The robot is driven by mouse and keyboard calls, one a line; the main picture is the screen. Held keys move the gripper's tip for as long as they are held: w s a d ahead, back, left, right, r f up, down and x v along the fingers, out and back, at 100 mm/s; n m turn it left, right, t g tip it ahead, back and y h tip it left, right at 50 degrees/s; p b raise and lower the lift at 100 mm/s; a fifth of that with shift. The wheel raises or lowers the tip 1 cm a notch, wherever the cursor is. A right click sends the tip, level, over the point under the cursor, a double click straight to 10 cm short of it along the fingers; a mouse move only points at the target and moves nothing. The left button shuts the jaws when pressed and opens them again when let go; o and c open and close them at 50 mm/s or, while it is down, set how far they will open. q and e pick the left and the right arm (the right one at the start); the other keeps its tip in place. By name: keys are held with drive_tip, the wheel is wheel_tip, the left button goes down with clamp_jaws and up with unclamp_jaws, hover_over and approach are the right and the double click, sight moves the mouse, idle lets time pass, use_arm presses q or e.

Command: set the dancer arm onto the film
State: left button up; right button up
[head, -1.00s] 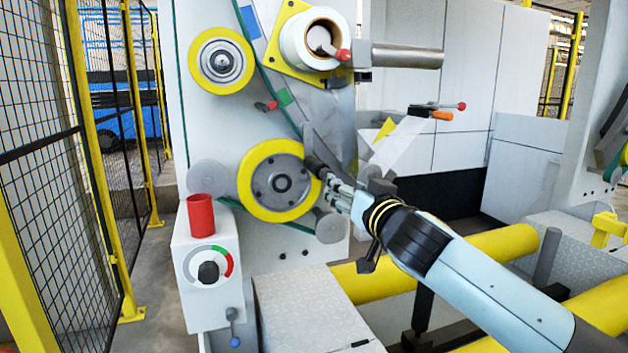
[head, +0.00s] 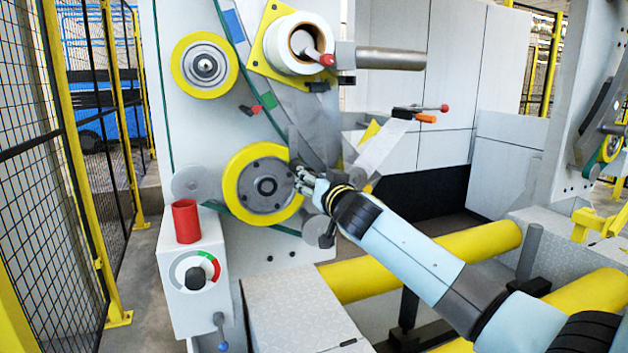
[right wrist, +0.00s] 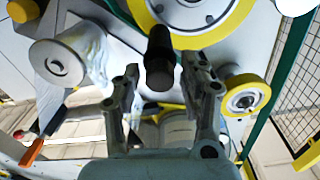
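A dark cylindrical handle (right wrist: 160,60), which looks like the dancer arm's grip, stands between and just beyond the fingertips of my right gripper (right wrist: 161,85) in the right wrist view. The fingers are spread, with a visible gap on each side of the handle. In the head view my right gripper (head: 303,180) is at the right edge of the large yellow-rimmed wheel (head: 238,205), covering much of the handle area. A pale film strip (head: 383,146) slants behind the gripper; pale film also shows at left in the right wrist view (right wrist: 97,60). My left gripper is not in view.
A film roll (head: 289,62) sits on a yellow plate above. A smaller yellow-rimmed wheel (head: 183,67) is at upper left. A bar with an orange handle (head: 425,118) stands right of the film. A red cup (head: 186,221) stands on the control box. Yellow rollers (head: 430,263) lie below my arm.

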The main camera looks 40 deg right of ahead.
clamp_jaws()
drive_tip(key=shift+d, duration=0.1)
drive_tip(key=s+d+r+n+p, duration=0.1)
drive_tip(key=d+r+n+p, duration=0.2)
drive_tip(key=n, duration=0.7)
drive_tip(key=d+r+n+p, duration=0.4)
drive_tip(key=r+n+p, duration=0.3)
drive_tip(key=n+p, duration=0.2)
drive_tip(key=shift+s+d+r+n, duration=0.2)
drive_tip(key=shift+s+n, duration=0.2)
drive_tip(key=shift+n, duration=0.6)
